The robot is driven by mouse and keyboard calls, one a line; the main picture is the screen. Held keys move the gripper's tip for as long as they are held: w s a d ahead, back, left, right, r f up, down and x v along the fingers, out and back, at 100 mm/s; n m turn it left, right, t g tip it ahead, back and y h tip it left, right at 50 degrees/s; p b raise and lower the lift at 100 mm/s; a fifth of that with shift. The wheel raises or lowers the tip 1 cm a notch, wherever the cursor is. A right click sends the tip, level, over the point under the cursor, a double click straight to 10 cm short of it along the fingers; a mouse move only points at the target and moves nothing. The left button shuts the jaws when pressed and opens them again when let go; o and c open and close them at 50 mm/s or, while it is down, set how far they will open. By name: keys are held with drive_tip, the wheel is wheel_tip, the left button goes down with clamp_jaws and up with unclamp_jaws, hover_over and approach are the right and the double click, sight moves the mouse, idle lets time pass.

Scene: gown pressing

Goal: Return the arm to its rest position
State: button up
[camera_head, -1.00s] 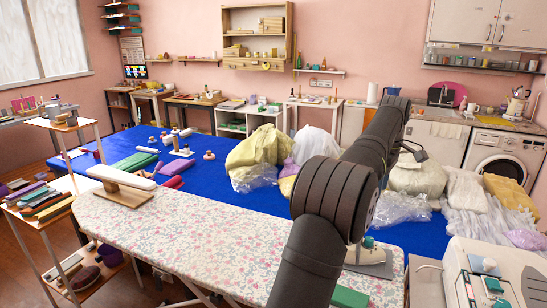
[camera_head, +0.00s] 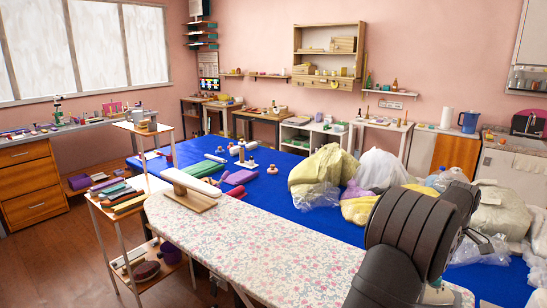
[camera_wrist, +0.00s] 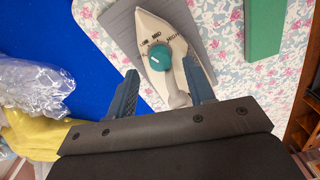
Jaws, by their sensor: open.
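In the wrist view my gripper (camera_wrist: 160,66) is open, with one finger on each side of the picture's middle. A white iron (camera_wrist: 155,25) with a teal dial lies beyond and partly between the fingers in that view. It rests on a grey pad (camera_wrist: 119,27) on the floral ironing board (camera_head: 250,245). The fingers appear apart from the iron's body; I cannot tell the exact gap. Nothing is clearly held.
A small sleeve board (camera_head: 190,187) stands on the ironing board's left end. A blue table (camera_head: 285,210) behind holds bagged cloth (camera_head: 322,170) near my arm. A green block (camera_wrist: 264,25) lies beside the grey pad. A stand with folded cloths (camera_head: 118,197) is at the left.

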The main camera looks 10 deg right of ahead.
wheel_tip(320, 180, down, 3)
drive_tip(key=shift+f, duration=0.1)
drive_tip(key=shift+r, duration=0.2)
wheel_tip(320, 180, up, 17)
wheel_tip(320, 180, down, 17)
drive_tip(key=shift+f, duration=0.2)
drive_tip(key=n, duration=0.2)
drive_tip(key=shift+r+n, duration=0.1)
drive_tip(key=shift+n, duration=0.3)
wheel_tip(320, 180, up, 17)
drive_tip(key=m, duration=0.5)
idle(1.0)
